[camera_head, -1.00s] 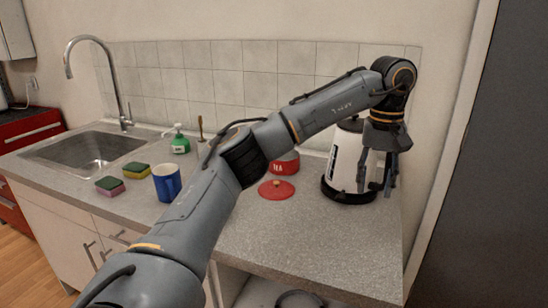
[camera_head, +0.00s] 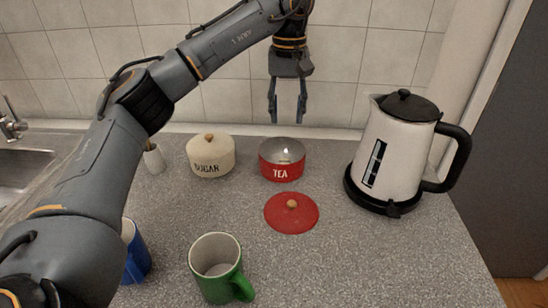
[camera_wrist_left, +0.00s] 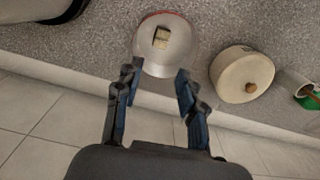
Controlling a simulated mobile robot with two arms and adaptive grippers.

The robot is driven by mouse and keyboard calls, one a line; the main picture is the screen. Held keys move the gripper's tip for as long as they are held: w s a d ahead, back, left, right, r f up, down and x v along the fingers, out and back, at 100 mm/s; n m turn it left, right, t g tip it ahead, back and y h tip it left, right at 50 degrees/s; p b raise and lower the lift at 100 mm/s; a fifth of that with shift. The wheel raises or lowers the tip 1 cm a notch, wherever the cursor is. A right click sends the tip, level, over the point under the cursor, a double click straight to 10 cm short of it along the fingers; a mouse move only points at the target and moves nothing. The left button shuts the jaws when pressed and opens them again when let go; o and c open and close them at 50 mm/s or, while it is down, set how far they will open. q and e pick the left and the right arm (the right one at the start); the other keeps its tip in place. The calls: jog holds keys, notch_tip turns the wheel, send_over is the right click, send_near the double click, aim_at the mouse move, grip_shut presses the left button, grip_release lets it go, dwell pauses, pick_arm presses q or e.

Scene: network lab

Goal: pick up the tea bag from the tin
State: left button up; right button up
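The red tea tin (camera_head: 281,167) stands open on the counter, with a small pale tea bag (camera_head: 284,153) showing inside it. In the left wrist view the tin (camera_wrist_left: 178,60) is seen from above, with the tea bag (camera_wrist_left: 161,38) in it. My left gripper (camera_head: 287,118) is open and empty, pointing down above and near the tin, apart from it. In the left wrist view its fingers (camera_wrist_left: 154,75) are spread at the tin's near side. The red lid (camera_head: 291,214) with a wooden knob lies on the counter in front of the tin. My right gripper is not in view.
A sugar tin (camera_head: 210,158) stands left of the tea tin, and a kettle (camera_head: 392,150) stands on its base at the right. A green mug (camera_head: 214,262) and a partly hidden blue mug (camera_head: 137,255) are at the front. The tiled wall (camera_head: 345,80) is close behind.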

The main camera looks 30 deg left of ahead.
pick_arm(q)
send_over(285, 162)
notch_tip(285, 162, down, 7)
jog(key=shift+w+f, duration=0.1)
jog(key=shift+w, duration=0.05)
jog(key=shift+f+p, duration=0.3)
jog(key=shift+f, duration=2.45)
jog(key=shift+s, duration=0.2)
jog(key=c, duration=0.5)
